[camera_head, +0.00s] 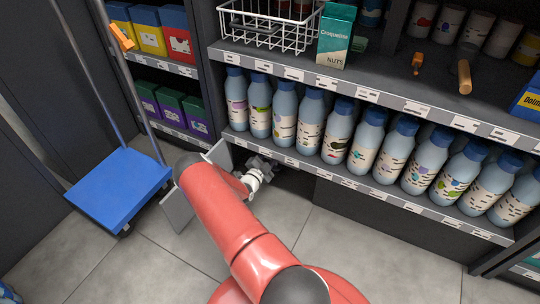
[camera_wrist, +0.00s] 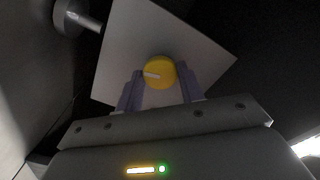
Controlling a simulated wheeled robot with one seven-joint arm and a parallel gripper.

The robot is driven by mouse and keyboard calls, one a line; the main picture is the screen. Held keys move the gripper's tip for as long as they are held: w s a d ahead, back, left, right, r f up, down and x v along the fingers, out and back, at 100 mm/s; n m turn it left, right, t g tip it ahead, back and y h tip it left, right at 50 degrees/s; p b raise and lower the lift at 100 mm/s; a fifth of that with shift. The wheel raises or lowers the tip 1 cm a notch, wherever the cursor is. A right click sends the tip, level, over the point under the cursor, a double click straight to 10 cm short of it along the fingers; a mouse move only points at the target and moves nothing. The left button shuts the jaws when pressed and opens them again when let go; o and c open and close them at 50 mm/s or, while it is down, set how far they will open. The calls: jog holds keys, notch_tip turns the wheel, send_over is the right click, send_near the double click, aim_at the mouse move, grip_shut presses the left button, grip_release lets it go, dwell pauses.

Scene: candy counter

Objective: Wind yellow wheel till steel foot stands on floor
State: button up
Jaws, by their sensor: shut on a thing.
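The yellow wheel (camera_wrist: 158,72) shows in the wrist view as a round knob with a pale mark, set on a light grey plate (camera_wrist: 185,45). My gripper (camera_wrist: 160,84) is shut on the wheel, one finger on each side of it. A round grey steel foot (camera_wrist: 70,17) on a thin rod sticks out past the plate at the upper left. I cannot tell whether the foot touches the floor. In the head view my gripper (camera_head: 262,166) is low under the bottle shelf, partly hidden; wheel and foot cannot be made out there.
A row of blue-capped bottles (camera_head: 283,120) stands on the shelf just above my gripper. A blue platform trolley (camera_head: 118,187) stands at the left, near a grey panel (camera_head: 178,211). The tiled floor (camera_head: 385,250) is clear at the front right.

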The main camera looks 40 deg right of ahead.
jog(key=shift+m, duration=0.6)
jog(key=shift+m, duration=1.7)
jog(key=shift+m, duration=1.7)
jog(key=shift+m, duration=1.7)
